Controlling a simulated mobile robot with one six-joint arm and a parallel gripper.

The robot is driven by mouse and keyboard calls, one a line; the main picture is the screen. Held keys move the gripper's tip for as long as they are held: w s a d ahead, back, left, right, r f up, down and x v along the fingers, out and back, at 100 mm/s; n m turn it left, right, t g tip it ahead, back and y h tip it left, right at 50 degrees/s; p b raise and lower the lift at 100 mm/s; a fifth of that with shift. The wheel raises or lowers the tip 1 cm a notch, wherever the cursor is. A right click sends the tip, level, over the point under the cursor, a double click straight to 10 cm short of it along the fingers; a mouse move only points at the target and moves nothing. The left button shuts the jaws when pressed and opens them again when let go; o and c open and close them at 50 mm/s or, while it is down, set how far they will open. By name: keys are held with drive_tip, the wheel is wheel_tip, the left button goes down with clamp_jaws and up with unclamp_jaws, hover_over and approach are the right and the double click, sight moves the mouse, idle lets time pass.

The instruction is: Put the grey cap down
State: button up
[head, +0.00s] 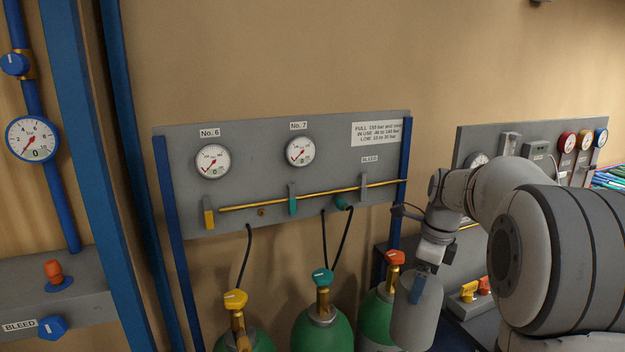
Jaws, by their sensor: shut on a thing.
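My gripper (431,268) is at the right of the head view, pointing down. It is shut on the grey cap (408,322), a rounded, bell-shaped cover held upright below it. A small blue patch shows on the cap's upper side; I cannot tell what it is. The cap hangs in front of the right side of a green gas cylinder with an orange-red valve (395,258) and hides part of it. I cannot tell whether the cap touches anything below.
Two more green cylinders stand left, with a yellow valve (235,299) and a teal valve (322,276). Black hoses hang from the grey gauge panel (240,150). A dark bench (455,302) with yellow and red fittings is right of the cap. A blue post (97,160) stands left.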

sight(393, 326)
drive_tip(key=a+f+n, duration=0.1)
drive_tip(key=f+n, duration=0.3)
drive_tip(key=f, duration=0.1)
drive_tip(key=a+f+n+g, duration=0.1)
drive_tip(key=f+n, duration=0.3)
drive_tip(key=f, duration=0.1)
drive_tip(key=w+a+f+n, duration=0.1)
drive_tip(key=a+f+n, duration=0.1)
drive_tip(key=f+n, duration=0.2)
drive_tip(key=shift+w+a+f, duration=0.1)
drive_tip(key=shift+f, duration=0.6)
drive_tip(key=s+a+f+n, duration=0.1)
drive_tip(key=a+f+n, duration=0.1)
drive_tip(key=f+n, duration=0.4)
drive_tip(key=s+a+f+n+g+h, duration=0.1)
drive_tip(key=s+a+f+n, duration=0.1)
drive_tip(key=f+n, duration=0.4)
drive_tip(key=shift+s+f, duration=0.15)
drive_tip(key=shift+f, duration=0.7)
